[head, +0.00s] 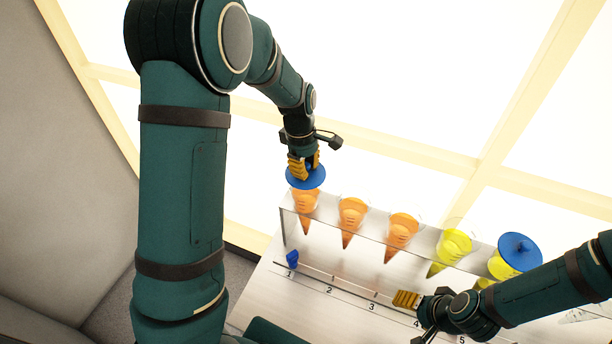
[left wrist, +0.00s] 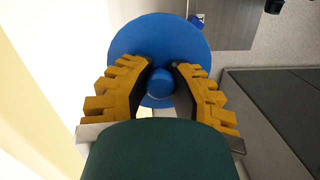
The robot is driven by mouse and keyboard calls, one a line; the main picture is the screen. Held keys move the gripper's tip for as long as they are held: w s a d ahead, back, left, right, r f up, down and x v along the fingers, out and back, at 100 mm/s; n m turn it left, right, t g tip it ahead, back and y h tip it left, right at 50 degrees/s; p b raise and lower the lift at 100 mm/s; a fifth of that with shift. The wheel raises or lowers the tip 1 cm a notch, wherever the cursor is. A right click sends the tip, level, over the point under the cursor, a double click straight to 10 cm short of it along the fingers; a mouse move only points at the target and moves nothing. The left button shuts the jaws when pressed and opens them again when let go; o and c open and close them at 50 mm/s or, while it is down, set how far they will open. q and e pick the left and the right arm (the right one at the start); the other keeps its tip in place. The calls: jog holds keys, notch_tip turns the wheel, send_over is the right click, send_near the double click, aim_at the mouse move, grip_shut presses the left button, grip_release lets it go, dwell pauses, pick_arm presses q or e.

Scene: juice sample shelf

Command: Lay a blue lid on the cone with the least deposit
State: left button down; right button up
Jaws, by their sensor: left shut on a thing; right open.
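My left gripper (head: 304,165) is shut on the knob of a blue lid (head: 313,182); the lid also shows in the left wrist view (left wrist: 160,32) with its knob between the yellow fingers. The lid is at the top of the leftmost orange cone (head: 305,204); I cannot tell whether it touches the rim. Two more orange cones (head: 351,215) (head: 402,230) and a yellow cone (head: 454,244) stand uncovered to its right. Another blue lid (head: 519,250) covers a further yellow cone (head: 501,266). Deposits are too small to compare. My right gripper (head: 405,299) is open, in front of the rack.
A small blue object (head: 292,259) stands by label 1. My right forearm crosses the rack's right end. A bright window lies behind.

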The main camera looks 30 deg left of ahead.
pick_arm(q)
notch_tip(320, 180, down, 3)
jog(key=shift+f, duration=0.2)
jog(key=shift+f, duration=0.2)
jog(key=c, duration=0.9)
grip_release()
jog(key=shift+r, duration=0.1)
jog(key=shift+r, duration=0.2)
jog(key=r, duration=0.4)
jog(key=a+r, duration=0.1)
jog(key=r, duration=0.6)
jog(key=shift+w+a+r, duration=0.1)
jog(key=shift+a+r, duration=0.1)
jog(key=shift+r, duration=0.2)
